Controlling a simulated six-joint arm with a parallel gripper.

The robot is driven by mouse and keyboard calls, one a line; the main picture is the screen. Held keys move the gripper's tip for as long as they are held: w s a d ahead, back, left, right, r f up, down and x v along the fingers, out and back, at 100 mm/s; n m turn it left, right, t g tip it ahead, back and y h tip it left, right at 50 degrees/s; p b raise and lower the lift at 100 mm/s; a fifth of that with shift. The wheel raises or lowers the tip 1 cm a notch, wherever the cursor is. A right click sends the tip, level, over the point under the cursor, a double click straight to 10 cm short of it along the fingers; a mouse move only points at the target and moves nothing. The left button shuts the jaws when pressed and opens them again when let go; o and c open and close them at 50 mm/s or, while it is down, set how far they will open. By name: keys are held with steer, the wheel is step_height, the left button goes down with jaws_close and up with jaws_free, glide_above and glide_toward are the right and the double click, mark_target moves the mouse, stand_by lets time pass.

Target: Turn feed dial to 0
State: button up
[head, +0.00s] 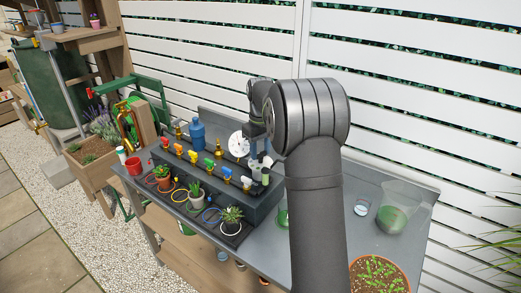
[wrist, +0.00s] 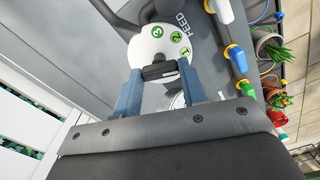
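The feed dial (wrist: 158,46) is a white disc with green circles numbered 1, 2 and 3 on a grey panel marked FEED. In the wrist view its dark knob (wrist: 159,72) lies between the two blue fingertips of my gripper (wrist: 159,76). The fingers stand on either side of the knob, close to it; I cannot tell whether they press on it. The 0 mark is not visible.
Coloured valves (head: 193,156) line the dark bench unit, with small potted plants (head: 232,214) in front. A blue bottle (head: 197,135) stands behind. A clear container (head: 397,207) and a terracotta pot (head: 379,275) stand at the right. A white slatted fence (head: 400,90) rises behind the bench.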

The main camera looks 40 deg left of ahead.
mark_target(261, 152)
steer(key=shift+m, duration=0.3)
steer(key=m, duration=0.3)
steer(key=shift+m, duration=2.1)
steer(key=o, duration=1)
steer(key=shift+r, duration=0.1)
step_height(261, 152, up, 17)
steer(key=shift+r, duration=0.15)
